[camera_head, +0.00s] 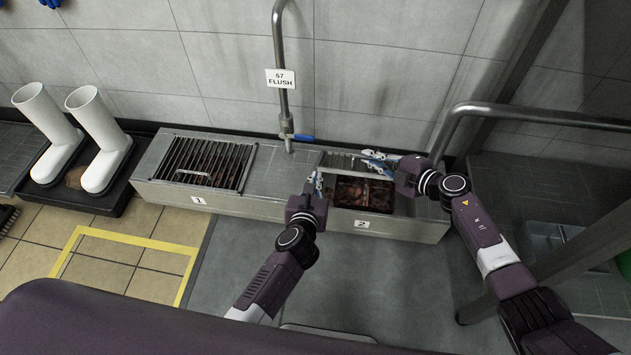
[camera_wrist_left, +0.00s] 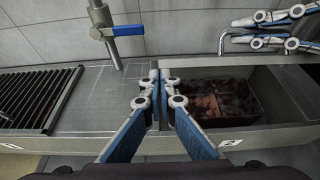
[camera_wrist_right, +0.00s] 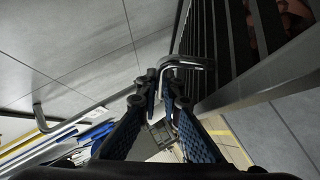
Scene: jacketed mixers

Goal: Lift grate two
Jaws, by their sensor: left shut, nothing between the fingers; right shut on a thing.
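Grate two (camera_head: 343,161) is off its seat and steeply tilted at the back of the trough section labelled 2 (camera_head: 362,224). My right gripper (camera_head: 374,166) is shut on its bent metal handle, which shows at the fingertips in the right wrist view (camera_wrist_right: 183,62). The grate's bars (camera_wrist_right: 268,75) fill the right of that view. Below the grate, the open section holds a dark bin (camera_wrist_left: 207,118) with reddish-brown contents. My left gripper (camera_head: 314,184) is shut and empty above the section's left edge; its fingertips touch in the left wrist view (camera_wrist_left: 162,88).
Grate one (camera_head: 207,162) lies flat over the left section. A flush pipe with a blue-handled valve (camera_head: 303,137) rises behind the trough. A bent metal rail (camera_head: 530,114) stands beside my right arm. White boots (camera_head: 100,140) stand in a tray at left.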

